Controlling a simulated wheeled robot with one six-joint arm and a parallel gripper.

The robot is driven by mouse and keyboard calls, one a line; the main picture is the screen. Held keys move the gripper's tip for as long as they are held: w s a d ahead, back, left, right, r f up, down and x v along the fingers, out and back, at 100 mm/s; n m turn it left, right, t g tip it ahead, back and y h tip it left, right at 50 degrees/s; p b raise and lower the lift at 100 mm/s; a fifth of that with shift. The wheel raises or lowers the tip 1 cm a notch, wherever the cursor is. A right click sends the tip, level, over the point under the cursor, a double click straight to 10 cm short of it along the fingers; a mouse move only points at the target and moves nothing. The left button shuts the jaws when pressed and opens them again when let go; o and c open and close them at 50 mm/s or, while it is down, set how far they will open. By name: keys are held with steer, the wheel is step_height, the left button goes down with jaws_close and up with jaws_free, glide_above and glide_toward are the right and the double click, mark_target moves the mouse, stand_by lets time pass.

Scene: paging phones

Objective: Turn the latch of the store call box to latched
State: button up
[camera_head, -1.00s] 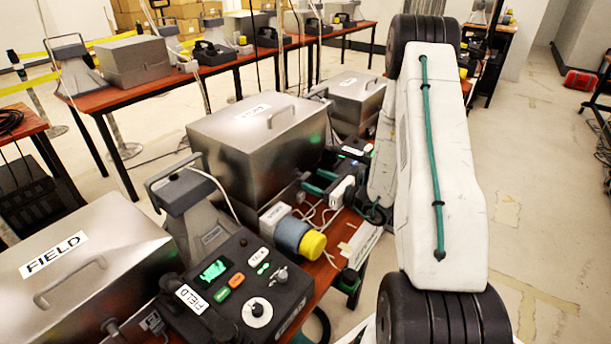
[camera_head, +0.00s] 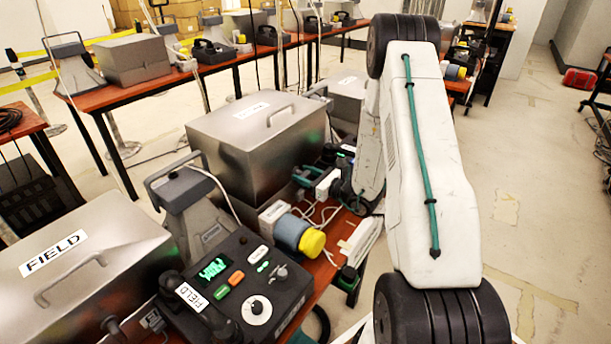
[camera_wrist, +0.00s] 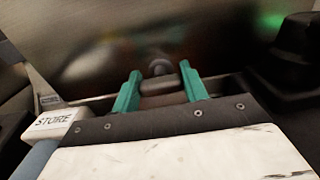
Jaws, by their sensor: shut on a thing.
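The store call box (camera_head: 240,140) is a large brushed-metal box with a handle on its lid, in the middle of the head view. Its metal front (camera_wrist: 100,60) fills the top of the wrist view. My gripper (camera_wrist: 160,82), with two green fingers, is shut on the dark latch (camera_wrist: 161,86), which lies across between the fingers against the box front. The latch's turn angle is hard to read in the dim, blurred view. In the head view my gripper (camera_head: 306,177) is at the box's right side, and the latch there is too small to make out.
A white STORE tag (camera_wrist: 54,120) is left of my fingers. A yellow-capped blue cylinder (camera_head: 300,236) and white cables are close by. The FIELD box (camera_head: 75,250) and FIELD phone panel (camera_head: 235,285) stand nearer. Open floor (camera_head: 530,220) lies to the right.

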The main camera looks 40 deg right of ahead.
steer(key=n, duration=0.4)
steer(key=shift+a+n, duration=0.1)
steer(key=shift+n, duration=0.3)
steer(key=n, duration=0.4)
steer(key=shift+f+n, duration=0.1)
steer(key=shift+n, duration=0.2)
steer(key=n, duration=0.4)
steer(key=shift+s+a, duration=0.1)
steer(key=shift+f+n, duration=0.15)
steer(key=shift+n, duration=1.95)
steer(key=o, duration=1)
